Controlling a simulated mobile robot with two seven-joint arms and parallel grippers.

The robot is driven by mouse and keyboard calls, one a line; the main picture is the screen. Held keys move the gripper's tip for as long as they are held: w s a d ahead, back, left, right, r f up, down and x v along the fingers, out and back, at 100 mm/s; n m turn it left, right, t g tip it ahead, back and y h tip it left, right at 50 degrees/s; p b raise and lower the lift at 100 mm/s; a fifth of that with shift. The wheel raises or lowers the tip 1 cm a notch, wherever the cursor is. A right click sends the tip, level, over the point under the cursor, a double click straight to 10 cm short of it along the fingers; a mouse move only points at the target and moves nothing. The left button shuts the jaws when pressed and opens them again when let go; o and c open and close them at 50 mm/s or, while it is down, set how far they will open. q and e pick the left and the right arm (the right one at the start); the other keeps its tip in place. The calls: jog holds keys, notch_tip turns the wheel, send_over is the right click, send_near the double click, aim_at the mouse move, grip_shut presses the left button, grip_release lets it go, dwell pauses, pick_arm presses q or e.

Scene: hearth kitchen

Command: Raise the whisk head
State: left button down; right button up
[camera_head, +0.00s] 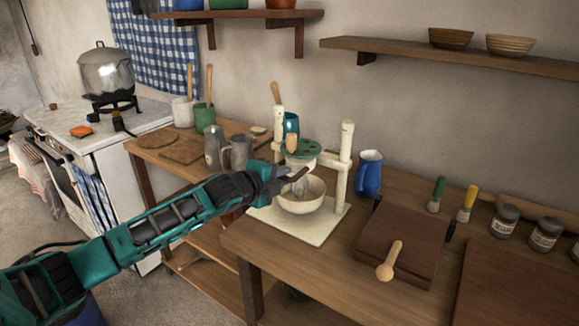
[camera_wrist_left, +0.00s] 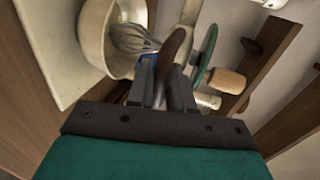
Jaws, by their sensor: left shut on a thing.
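The whisk stand has a cream base (camera_head: 317,227) and two cream posts, with a green wheel (camera_head: 303,149) between them near the top. A cream bowl (camera_head: 301,199) sits on the base. The wire whisk head (camera_wrist_left: 132,38) hangs in the bowl's opening in the left wrist view. My left gripper (camera_head: 286,180) is at the front of the stand, just above the bowl's rim. It is shut on a brown curved handle (camera_wrist_left: 174,52), which runs between its fingers in the left wrist view. The green wheel also shows there (camera_wrist_left: 205,57), right of the fingers. My right gripper is not in view.
A blue jug (camera_head: 368,174) stands right of the stand. A dark wooden board (camera_head: 401,238) with a wooden spoon (camera_head: 391,260) lies farther right. Metal jugs (camera_head: 238,152) stand to the left. A wall shelf (camera_head: 450,56) runs above.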

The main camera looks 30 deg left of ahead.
pick_arm(q)
jog(key=shift+r, duration=2.6)
jog(key=c, duration=1.5)
grip_release()
jog(key=shift+r, duration=0.15)
jog(key=o, duration=0.5)
jog(key=v, duration=0.7)
